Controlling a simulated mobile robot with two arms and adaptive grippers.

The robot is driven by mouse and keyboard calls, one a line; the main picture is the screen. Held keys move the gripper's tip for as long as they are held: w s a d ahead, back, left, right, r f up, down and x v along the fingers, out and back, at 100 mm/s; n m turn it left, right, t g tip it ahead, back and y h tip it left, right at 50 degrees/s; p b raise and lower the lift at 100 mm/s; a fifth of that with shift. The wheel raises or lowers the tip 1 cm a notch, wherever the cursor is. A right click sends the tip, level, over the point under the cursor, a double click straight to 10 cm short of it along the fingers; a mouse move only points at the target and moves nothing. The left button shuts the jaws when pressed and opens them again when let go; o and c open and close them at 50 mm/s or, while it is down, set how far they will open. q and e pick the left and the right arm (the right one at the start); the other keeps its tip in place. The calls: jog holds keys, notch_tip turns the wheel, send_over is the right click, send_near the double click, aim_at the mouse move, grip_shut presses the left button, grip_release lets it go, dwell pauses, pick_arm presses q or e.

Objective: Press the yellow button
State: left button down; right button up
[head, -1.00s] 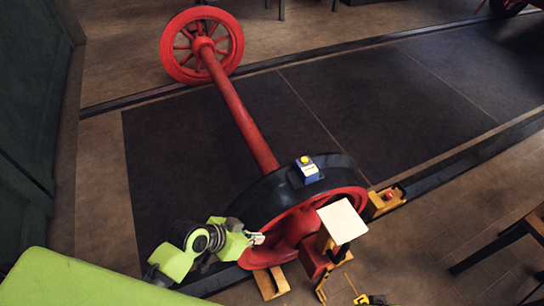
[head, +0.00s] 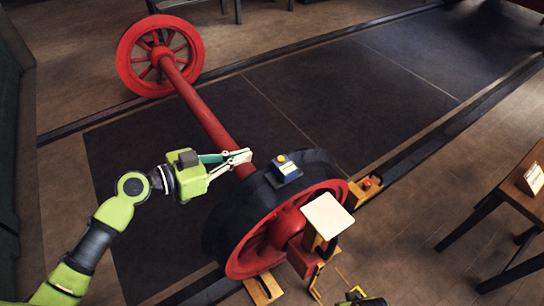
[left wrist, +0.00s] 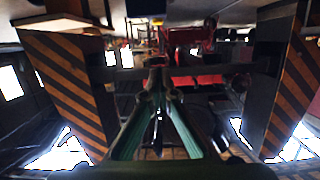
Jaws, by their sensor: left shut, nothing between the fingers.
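The yellow button (head: 281,158) sits on top of a small blue-and-white box (head: 287,171). The box rests on the dark upper rim of the near red wheel (head: 262,240). My left gripper (head: 249,155) is shut and empty. In the head view its fingertips are left of the button, a short gap away, at about the same picture height. The left wrist view shows the closed green fingers (left wrist: 160,112) pointing ahead; I cannot make out the button there.
A red axle (head: 205,115) runs to the far red wheel (head: 160,56). A pale plate (head: 327,216) on a red and yellow stand is right of the near wheel. A red button (head: 367,183) sits on a yellow block beyond it. A dark table (head: 515,195) stands at right.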

pick_arm(q)
send_over(281, 159)
jog(key=s+a, duration=0.1)
jog(key=a, duration=0.1)
notch_tip(281, 159, down, 2)
notch_tip(281, 159, down, 4)
jog(key=shift+r, duration=0.2)
jog(key=shift+f, duration=0.45)
pick_arm(e)
jog(key=shift+r, duration=0.1)
